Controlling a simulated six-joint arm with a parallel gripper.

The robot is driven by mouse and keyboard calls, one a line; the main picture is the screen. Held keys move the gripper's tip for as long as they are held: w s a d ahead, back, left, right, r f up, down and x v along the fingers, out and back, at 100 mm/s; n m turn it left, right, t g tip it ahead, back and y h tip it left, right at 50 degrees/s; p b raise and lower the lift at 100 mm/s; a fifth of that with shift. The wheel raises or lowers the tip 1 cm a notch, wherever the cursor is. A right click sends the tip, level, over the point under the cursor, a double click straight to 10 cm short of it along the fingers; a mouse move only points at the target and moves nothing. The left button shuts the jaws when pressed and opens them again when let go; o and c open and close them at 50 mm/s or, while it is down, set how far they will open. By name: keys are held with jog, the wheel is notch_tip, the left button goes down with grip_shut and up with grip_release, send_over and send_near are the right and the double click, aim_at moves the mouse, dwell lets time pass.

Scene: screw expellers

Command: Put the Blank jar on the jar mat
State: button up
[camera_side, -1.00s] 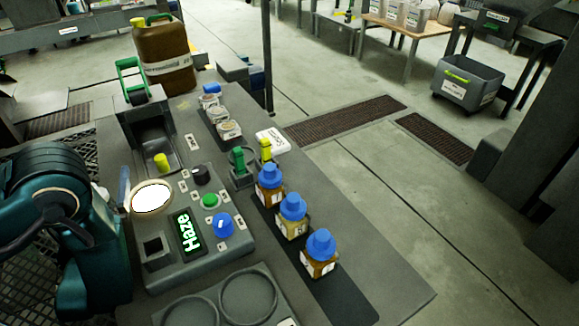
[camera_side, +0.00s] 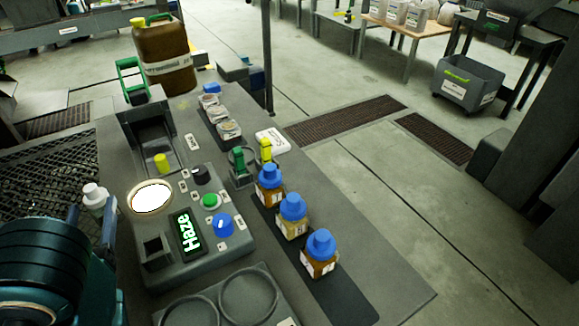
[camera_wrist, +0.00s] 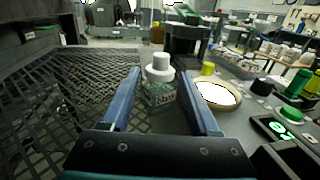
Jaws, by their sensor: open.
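A clear jar with a white cap, which I take to be the Blank jar, shows in the wrist view (camera_wrist: 160,94), upright, its label too small to read surely. In the side view its white cap and shoulder show at the left (camera_side: 95,196), the lower part hidden. My gripper (camera_wrist: 159,72) is open, with one blue finger on each side of the jar in the wrist view. I cannot tell whether the fingers touch it. A dark strip, likely the jar mat (camera_side: 343,298), lies on the bench in the side view, holding three blue-capped jars (camera_side: 292,217).
Green and yellow handles (camera_side: 265,150) rise behind the strip. The strip's front end is bare.

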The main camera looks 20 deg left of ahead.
dwell(0.4)
notch_tip(320, 180, up, 15)
jog(key=m+g+h, duration=0.2)
jog(key=g+h, duration=0.4)
jog(key=g, duration=0.1)
send_near(88, 189)
jog(key=x, duration=0.7)
jog(key=shift+w+a, duration=0.25)
jog(key=shift+w, duration=0.15)
jog(key=shift+f+h, duration=0.3)
jog(key=shift+f, duration=0.15)
jog(key=shift+x, duration=2.65)
